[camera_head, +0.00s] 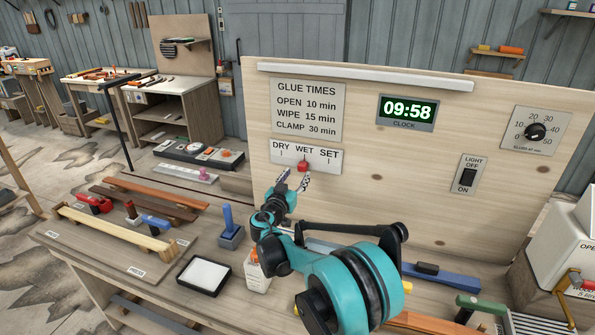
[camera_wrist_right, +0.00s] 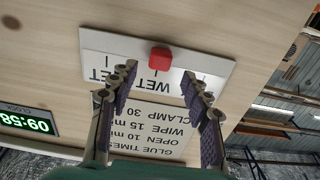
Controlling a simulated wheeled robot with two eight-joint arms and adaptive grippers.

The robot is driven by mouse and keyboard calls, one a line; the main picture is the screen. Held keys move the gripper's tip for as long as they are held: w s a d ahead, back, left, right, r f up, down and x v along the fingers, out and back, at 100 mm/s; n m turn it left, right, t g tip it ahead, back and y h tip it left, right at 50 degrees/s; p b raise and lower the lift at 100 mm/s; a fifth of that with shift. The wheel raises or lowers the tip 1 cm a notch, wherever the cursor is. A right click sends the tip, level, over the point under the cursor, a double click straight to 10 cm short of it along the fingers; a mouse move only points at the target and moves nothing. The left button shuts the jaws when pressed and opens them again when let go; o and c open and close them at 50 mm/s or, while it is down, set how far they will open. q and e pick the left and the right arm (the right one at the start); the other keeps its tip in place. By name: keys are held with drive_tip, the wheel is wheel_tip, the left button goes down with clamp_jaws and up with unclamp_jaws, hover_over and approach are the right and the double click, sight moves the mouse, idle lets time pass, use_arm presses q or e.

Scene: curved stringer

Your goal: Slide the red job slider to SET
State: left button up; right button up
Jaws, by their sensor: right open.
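The red job slider (camera_head: 303,166) sits on a white label strip (camera_head: 329,162) marked DRY, WET and SET, on the upright wooden board. It stands at WET, the middle mark. My right gripper (camera_head: 296,178) is open in front of the strip, its fingertips near the slider. In the right wrist view, turned upside down, the slider (camera_wrist_right: 160,59) shows just beyond the gap between the two open fingertips (camera_wrist_right: 158,72). I cannot tell whether a finger touches it. My left gripper is not in view.
The board also carries a glue times sign (camera_head: 307,110), a clock (camera_head: 407,112), a dial (camera_head: 536,131) and a light switch (camera_head: 467,175). On the bench below are a clamped wooden strip (camera_head: 115,228), a blue-handled tool (camera_head: 229,225) and a white-topped tray (camera_head: 204,274).

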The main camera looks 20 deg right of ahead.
sight(302, 168)
drive_tip(key=b+x, duration=0.1)
drive_tip(key=x, duration=0.4)
drive_tip(key=shift+d, duration=0.1)
drive_tip(key=shift+c, duration=0.3)
clamp_jaws()
